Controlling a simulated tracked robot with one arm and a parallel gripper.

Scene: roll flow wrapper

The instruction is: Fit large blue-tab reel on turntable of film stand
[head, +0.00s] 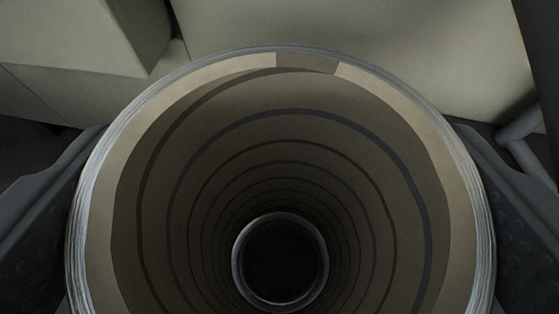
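A large reel (150,210) fills the middle of the view, seen end-on from close by. It has a beige face with dark rings, a thin silvery outer edge and a round dark core hole (280,262) near the bottom. No blue tab shows on the visible part, so I cannot tell its tab colour. The dark fingers of my gripper (280,135) lie against its left and right sides, shut on it. The reel's lower part is cut off by the frame. The turntable and film stand cannot be made out.
Pale cream machine panels (350,30) stand behind the reel along the top. A boxy cream block (75,35) is at the upper left. A grey curved bar (522,125) shows at the right edge. Dark areas lie at both sides.

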